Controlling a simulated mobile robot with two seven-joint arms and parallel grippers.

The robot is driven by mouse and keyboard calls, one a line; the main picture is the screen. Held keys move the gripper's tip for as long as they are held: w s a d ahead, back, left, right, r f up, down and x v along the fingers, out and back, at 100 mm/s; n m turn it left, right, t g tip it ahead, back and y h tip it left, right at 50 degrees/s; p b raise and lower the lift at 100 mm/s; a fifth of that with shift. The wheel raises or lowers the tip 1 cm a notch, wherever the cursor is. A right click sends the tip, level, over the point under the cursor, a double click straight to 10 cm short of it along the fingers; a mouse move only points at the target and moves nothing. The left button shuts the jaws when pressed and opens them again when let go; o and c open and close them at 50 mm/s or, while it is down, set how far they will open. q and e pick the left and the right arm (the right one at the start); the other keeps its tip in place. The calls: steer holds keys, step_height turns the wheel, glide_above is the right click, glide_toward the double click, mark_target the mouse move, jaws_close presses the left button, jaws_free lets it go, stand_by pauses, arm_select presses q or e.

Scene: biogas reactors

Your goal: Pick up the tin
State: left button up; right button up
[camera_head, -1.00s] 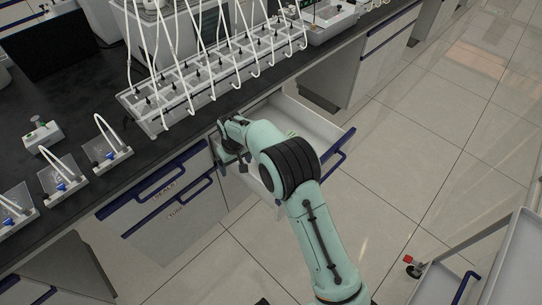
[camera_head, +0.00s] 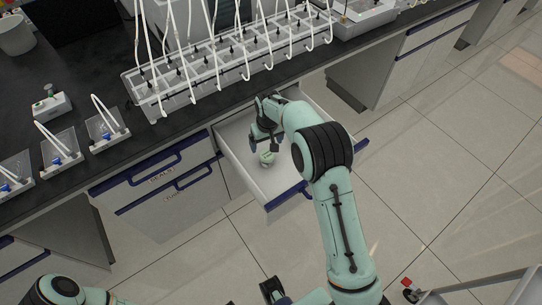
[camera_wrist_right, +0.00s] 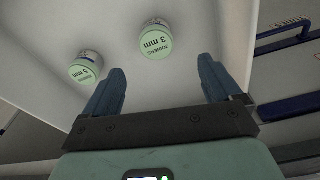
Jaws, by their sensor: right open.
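Two small round tins with pale green lids show in the right wrist view. One, marked 3 mm (camera_wrist_right: 156,40), lies beyond the fingertips near the middle. The other, marked 5 mm (camera_wrist_right: 84,70), lies to the left. In the head view one tin (camera_head: 266,158) shows on the floor of the open drawer; I cannot tell which, and my arm may hide the other. My right gripper (camera_head: 265,143) hangs over the drawer. Its two fingers (camera_wrist_right: 163,82) are apart with nothing between them. A dark part at the bottom of the head view may be my left gripper (camera_head: 272,290); its jaws are unclear.
The white drawer (camera_head: 236,158) stands open below the dark bench (camera_head: 190,128), its front with blue handle (camera_head: 288,198) facing the floor area. Closed drawers (camera_head: 165,180) with blue handles are to its left. A tube rack (camera_head: 150,103) stands on the bench above.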

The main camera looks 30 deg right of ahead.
mark_target(267, 154)
steer(key=f, duration=0.6)
steer(key=shift+w+f, duration=0.15)
steer(key=shift+w, duration=0.15)
steer(key=shift+w+d+f, duration=0.15)
steer(key=shift+f, duration=0.85)
steer(key=shift+w+d+f, duration=0.1)
steer(key=shift+w+f, duration=0.05)
steer(key=shift+f, duration=0.9)
steer(key=shift+w+d+f, duration=0.15)
steer(key=shift+f, duration=0.85)
steer(key=c, duration=1.1)
steer(key=shift+r, duration=0.1)
